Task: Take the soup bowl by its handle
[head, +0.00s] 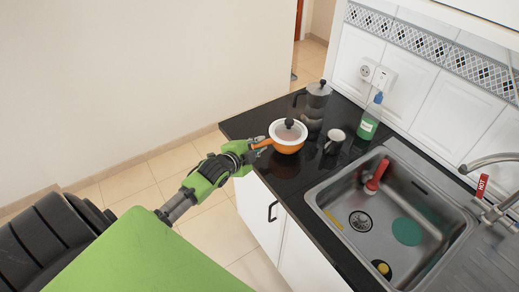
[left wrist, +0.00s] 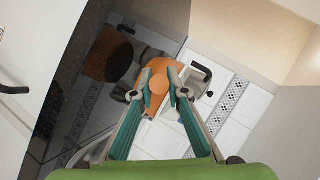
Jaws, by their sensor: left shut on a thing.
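The soup bowl (head: 288,148) is orange with a pale rim and a dark-knobbed lid. It is at the left end of the black counter; I cannot tell whether it touches the surface. Its orange handle points left towards my left gripper (head: 259,146). In the left wrist view the orange bowl (left wrist: 160,70) is ahead, with its handle between the two fingertips (left wrist: 161,91). My left gripper is shut on the handle. My right gripper is not in view.
A moka pot (head: 317,98) stands behind the bowl, with a mug (head: 335,140) to its right. A green soap bottle (head: 369,121) is near the tiled wall. The steel sink (head: 318,188) holds a red-handled item (head: 376,177). The glossy counter (head: 285,180) is clear in front of the bowl.

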